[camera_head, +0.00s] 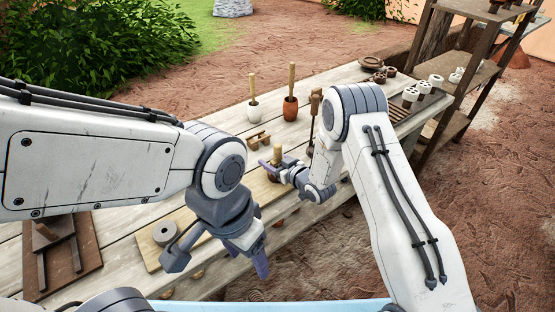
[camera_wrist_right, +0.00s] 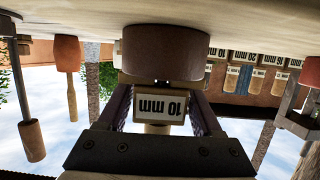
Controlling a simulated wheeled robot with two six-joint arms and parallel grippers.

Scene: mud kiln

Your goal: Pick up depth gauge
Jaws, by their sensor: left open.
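The depth gauge, a brown round-based piece (camera_wrist_right: 165,50) with a pale label (camera_wrist_right: 152,103) reading "10 mm", fills the middle of the upside-down right wrist view. My right gripper (camera_wrist_right: 158,100) has a finger on each side of its labelled part and appears shut on it. In the head view, the gauge's light wooden knob (camera_head: 277,154) stands up at my right gripper (camera_head: 277,168), low over the workbench. The gauge's lower part is mostly hidden there. My left gripper (camera_head: 222,262) is open and empty, pointing down near the bench's front edge.
Several pale pieces stand at the far right, beside a shelf (camera_head: 470,85).

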